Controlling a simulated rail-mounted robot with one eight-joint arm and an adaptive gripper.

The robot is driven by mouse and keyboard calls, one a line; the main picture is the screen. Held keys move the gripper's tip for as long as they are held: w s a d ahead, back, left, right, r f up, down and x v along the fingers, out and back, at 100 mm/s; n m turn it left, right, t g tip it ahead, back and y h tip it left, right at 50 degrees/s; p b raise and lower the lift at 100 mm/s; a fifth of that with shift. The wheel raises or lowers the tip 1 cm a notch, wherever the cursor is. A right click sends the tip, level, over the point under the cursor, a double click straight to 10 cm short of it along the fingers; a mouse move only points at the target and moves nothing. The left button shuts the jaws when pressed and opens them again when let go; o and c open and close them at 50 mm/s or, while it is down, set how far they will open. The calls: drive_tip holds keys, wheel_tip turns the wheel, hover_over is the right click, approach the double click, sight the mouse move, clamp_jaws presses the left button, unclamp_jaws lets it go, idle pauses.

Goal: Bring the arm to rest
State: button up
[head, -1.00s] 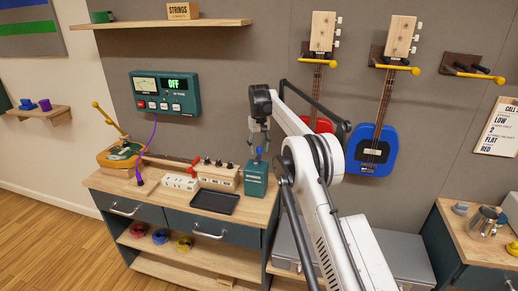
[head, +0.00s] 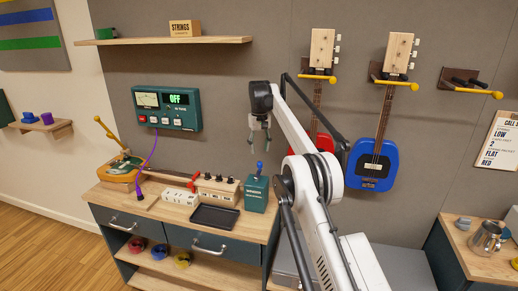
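My gripper (head: 260,136) hangs from the end of my white arm, pointing down. It is in the air above the teal box with the blue lever (head: 256,194) at the right end of the workbench, apart from it. Its two fingers are spread, with no object visible between them. The grey wall shows behind it.
The workbench (head: 150,206) holds an orange instrument (head: 120,169), a black tray (head: 214,217), a white power strip (head: 180,196) and a box with knobs (head: 217,189). A teal meter reading OFF (head: 167,107) is on the wall. Red (head: 323,143) and blue guitars (head: 372,166) hang behind my arm.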

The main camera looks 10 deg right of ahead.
drive_tip(key=shift+s+r, duration=0.1)
drive_tip(key=shift+r, duration=0.4)
drive_tip(key=s+d+r+t+b, duration=0.1)
drive_tip(key=s+r+t+b, duration=0.15)
drive_tip(key=s+r, duration=1.25)
drive_tip(key=s+d+r+m+t+b, duration=0.1)
drive_tip(key=s+r+t, duration=0.1)
drive_tip(key=s, duration=1.6)
drive_tip(key=s+f+t, duration=0.1)
drive_tip(key=s+f, duration=0.4)
drive_tip(key=s, duration=0.3)
drive_tip(key=s+f+b, duration=0.1)
drive_tip(key=s+f, duration=0.5)
drive_tip(key=s, duration=0.3)
drive_tip(key=s+f+m+t+b, duration=0.1)
drive_tip(key=s+f, duration=0.4)
drive_tip(key=s, duration=0.4)
drive_tip(key=shift+d+f+t, duration=0.2)
drive_tip(key=shift+d+t, duration=0.15)
drive_tip(key=shift+s, duration=0.1)
